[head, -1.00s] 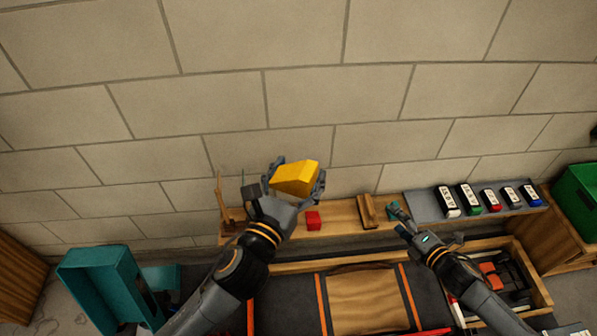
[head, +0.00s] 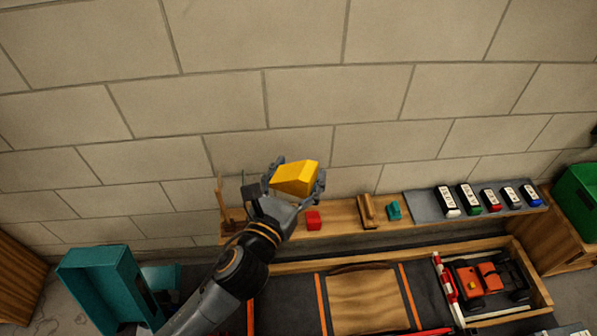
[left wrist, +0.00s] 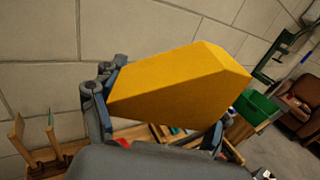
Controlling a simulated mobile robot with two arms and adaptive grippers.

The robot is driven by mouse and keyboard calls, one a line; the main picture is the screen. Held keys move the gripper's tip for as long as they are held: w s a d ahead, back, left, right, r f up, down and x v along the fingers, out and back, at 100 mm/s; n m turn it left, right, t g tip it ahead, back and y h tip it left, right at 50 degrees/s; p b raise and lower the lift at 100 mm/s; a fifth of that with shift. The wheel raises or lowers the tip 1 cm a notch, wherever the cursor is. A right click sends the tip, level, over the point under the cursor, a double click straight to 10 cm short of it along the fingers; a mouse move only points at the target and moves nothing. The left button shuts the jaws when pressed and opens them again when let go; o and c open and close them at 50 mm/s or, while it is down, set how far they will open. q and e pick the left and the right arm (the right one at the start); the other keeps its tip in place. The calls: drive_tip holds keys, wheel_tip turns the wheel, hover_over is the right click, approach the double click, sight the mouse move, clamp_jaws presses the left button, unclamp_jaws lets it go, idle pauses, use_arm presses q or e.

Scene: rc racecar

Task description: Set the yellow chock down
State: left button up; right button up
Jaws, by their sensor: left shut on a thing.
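The yellow chock (head: 296,178) is a wedge-shaped block held up in front of the block wall, above the wooden shelf. My left gripper (head: 292,182) is shut on it, with a finger on each side. In the left wrist view the yellow chock (left wrist: 180,85) fills the middle, tilted, between the fingers of my left gripper (left wrist: 160,112). The chock appears clear of the shelf. My right gripper is not in view.
The wooden shelf (head: 343,219) holds a red block (head: 313,221), a wooden piece (head: 368,211), a teal piece (head: 394,211) and several small bottles on a grey mat (head: 424,205). Below, an orange car (head: 487,279) sits in a wooden tray. A teal bin (head: 100,285) stands left.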

use_arm(q)
drive_tip(key=s+a+r+n+t+y, duration=0.1)
drive_tip(key=s+a+n+y, duration=0.2)
drive_tip(key=a, duration=0.7)
drive_tip(key=a+r+n+t+y, duration=0.15)
drive_tip(key=a+y, duration=0.35)
drive_tip(key=a, duration=0.6)
drive_tip(key=s+a+f+n, duration=0.1)
drive_tip(key=s+f, duration=0.2)
drive_tip(key=s, duration=0.5)
drive_tip(key=shift+s+f, duration=0.25)
drive_tip(key=shift+f, duration=0.05)
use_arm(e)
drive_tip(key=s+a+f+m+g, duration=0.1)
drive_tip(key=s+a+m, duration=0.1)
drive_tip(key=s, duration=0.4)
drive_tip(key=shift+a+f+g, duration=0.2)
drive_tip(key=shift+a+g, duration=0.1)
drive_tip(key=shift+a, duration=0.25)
